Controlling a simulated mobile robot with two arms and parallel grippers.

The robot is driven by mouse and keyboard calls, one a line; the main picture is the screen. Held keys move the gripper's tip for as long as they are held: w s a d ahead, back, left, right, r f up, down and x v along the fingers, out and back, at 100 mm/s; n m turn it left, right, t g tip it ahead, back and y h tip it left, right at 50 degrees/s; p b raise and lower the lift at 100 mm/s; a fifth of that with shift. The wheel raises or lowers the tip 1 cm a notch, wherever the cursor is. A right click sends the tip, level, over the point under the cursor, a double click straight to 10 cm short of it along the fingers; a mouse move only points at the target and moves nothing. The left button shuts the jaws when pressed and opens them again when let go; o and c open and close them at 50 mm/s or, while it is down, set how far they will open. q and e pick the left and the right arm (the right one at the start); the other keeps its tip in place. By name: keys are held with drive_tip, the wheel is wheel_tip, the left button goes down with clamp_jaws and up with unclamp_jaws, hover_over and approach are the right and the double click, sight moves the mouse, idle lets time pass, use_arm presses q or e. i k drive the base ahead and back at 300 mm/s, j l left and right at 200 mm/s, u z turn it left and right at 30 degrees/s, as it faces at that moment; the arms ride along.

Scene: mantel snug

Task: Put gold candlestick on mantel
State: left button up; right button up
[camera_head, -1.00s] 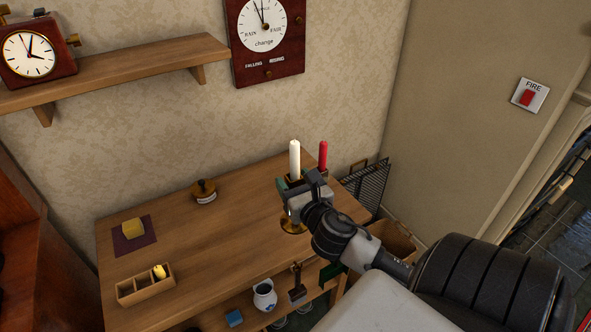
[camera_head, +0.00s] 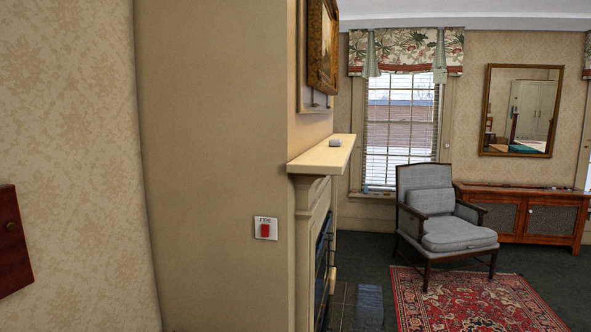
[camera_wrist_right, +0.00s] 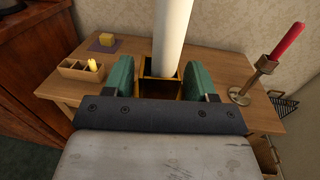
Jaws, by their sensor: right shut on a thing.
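The gold candlestick (camera_wrist_right: 145,66) shows in the right wrist view with a tall white candle (camera_wrist_right: 174,35) in its square top. My right gripper (camera_wrist_right: 163,84) is shut on it, with a green finger on each side. Its lower part is hidden. The wooden table lies behind and below it in that view. The mantel (camera_head: 321,157) is a cream shelf at the centre of the head view, above a fireplace seen from its side. A small grey object (camera_head: 335,142) lies on it. Neither gripper shows in the head view now.
Another candlestick (camera_wrist_right: 261,68) with a red candle stands on the table (camera_wrist_right: 236,117), right of my gripper. A compartment box (camera_wrist_right: 82,70) and a yellow block (camera_wrist_right: 106,39) are at the left. A framed picture (camera_head: 322,45) hangs above the mantel. An armchair (camera_head: 446,228) stands beyond.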

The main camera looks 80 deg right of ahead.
sight(323, 158)
drive_tip(key=l+z, duration=0.1)
drive_tip(key=z, duration=0.3)
drive_tip(key=l+z, duration=0.1)
drive_tip(key=z, duration=0.25)
drive_tip(key=l+z, duration=0.1)
drive_tip(key=z, duration=0.3)
drive_tip(key=l+z, duration=0.1)
drive_tip(key=z, duration=0.25)
